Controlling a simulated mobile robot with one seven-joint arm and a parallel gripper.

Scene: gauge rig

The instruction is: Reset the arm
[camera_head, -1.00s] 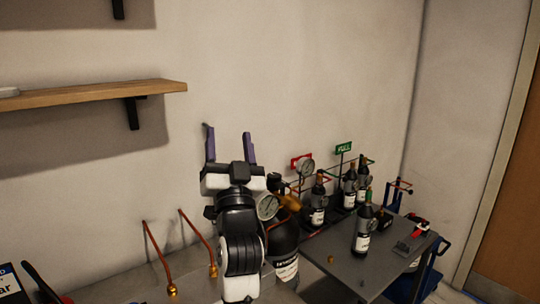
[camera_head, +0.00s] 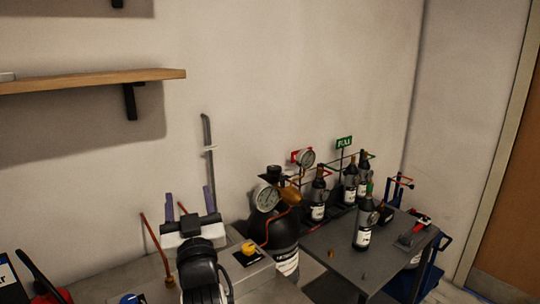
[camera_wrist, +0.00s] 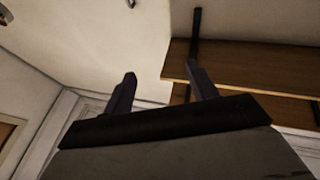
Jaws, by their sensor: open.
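My gripper (camera_head: 176,208) is at the lower left of the head view, above the grey bench and in front of the wall. Its two purple-grey fingers point up and stand apart with nothing between them. In the wrist view my gripper (camera_wrist: 160,88) also shows open and empty, with the wall and shelves beyond it. My black and white wrist and arm hide part of the bench and of the copper pipes.
A large dark cylinder (camera_head: 284,232) with a gauge (camera_head: 266,197) stands right of my arm. A yellow-knobbed box (camera_head: 247,252) sits between them. Several small bottles stand on the grey table (camera_head: 345,268) at right. A wooden shelf (camera_head: 90,82) juts out at upper left.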

